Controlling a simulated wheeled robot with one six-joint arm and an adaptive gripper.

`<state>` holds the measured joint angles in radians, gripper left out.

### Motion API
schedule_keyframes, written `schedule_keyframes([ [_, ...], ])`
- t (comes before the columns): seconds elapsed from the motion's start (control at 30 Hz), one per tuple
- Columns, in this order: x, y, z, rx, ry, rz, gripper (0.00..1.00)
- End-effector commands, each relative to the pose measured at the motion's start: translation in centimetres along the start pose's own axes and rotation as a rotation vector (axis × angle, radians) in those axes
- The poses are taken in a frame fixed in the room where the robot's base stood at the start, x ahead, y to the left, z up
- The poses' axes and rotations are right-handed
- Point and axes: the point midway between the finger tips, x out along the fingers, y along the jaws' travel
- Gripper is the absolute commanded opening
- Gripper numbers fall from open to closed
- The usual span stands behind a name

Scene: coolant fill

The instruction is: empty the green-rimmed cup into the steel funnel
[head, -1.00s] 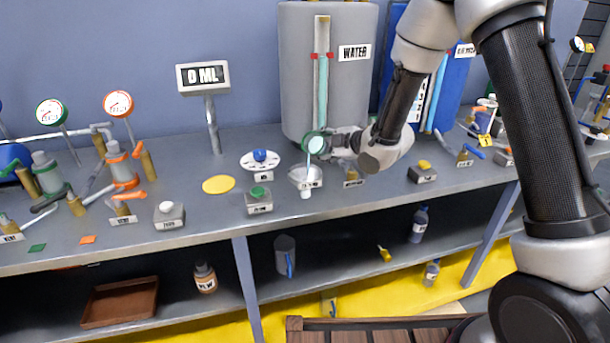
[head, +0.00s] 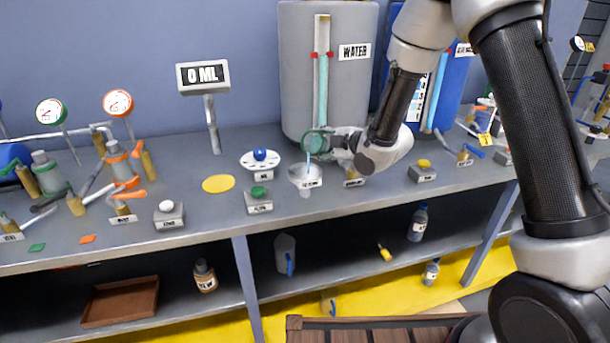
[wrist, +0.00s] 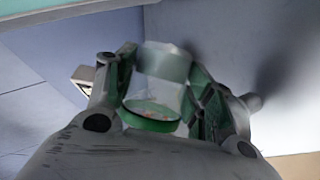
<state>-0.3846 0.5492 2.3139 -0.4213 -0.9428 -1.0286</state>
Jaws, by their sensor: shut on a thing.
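The green-rimmed cup (head: 314,143) is held tipped over on its side above the steel funnel (head: 302,172) at the bench's front middle. A thin pale blue streak runs from the cup's mouth down toward the funnel. My gripper (head: 330,142) is shut on the cup, coming from the right. In the wrist view the translucent cup (wrist: 160,85) sits between the two fingers, with its green rim toward the bottom of the picture. How much liquid is left inside cannot be told.
The display (head: 203,76) reads 0 ML. The grey WATER tank (head: 295,70) stands close behind the cup. Left of the funnel are a green-button box (head: 259,200), a blue-knobbed white disc (head: 260,161) and a yellow disc (head: 218,184). A label block (head: 353,178) stands right of it.

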Motion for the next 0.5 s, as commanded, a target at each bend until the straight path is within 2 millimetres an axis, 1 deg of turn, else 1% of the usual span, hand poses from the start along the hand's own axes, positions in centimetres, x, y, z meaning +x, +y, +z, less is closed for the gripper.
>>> schedule_keyframes([
  [0.5,-0.13,0.24,-0.15,-0.05,-0.011,0.024,0.22],
])
